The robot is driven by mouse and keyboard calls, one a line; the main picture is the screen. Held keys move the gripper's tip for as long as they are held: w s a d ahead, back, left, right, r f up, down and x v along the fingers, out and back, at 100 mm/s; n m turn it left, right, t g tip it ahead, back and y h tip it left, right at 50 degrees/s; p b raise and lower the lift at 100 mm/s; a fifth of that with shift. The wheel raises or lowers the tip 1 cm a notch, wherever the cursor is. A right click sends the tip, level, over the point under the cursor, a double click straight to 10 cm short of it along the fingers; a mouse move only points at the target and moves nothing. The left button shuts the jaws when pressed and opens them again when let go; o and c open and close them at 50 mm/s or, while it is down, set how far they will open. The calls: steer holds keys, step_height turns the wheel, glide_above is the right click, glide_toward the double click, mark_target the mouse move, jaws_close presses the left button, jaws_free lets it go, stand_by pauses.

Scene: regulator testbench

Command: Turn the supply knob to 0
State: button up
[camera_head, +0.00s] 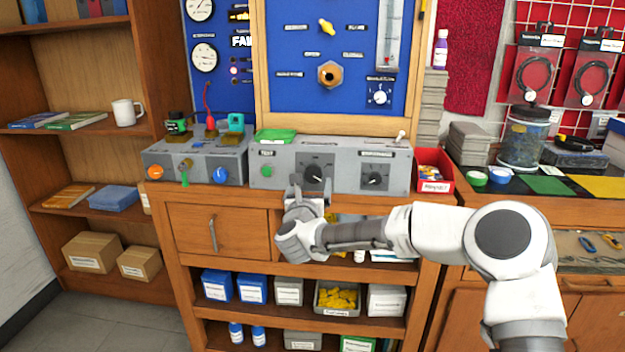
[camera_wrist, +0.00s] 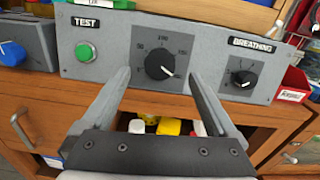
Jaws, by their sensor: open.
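A large black dial knob (camera_head: 313,174) sits on the front of the grey panel (camera_head: 275,168). It also shows in the wrist view (camera_wrist: 159,65), with a printed number scale around it and its white mark toward the lower right. I cannot read a "supply" label on it. My gripper (camera_head: 309,190) is open and empty, pointing at the panel just in front of this knob. In the wrist view its fingertips (camera_wrist: 158,76) lie to the left and right of the knob; I cannot tell whether they touch it.
A green button (camera_wrist: 85,52) under "TEST" is left of the dial, and a smaller "BREATHING" knob (camera_wrist: 243,78) is right. A grey box with an orange and a blue knob (camera_head: 220,175) stands further left. A red bin (camera_head: 433,170) stands right. Shelf items lie below.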

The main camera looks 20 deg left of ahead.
mark_target(313, 175)
steer(key=shift+x, duration=2.6)
steer(key=shift+c, duration=0.3)
steer(key=c, duration=1.3)
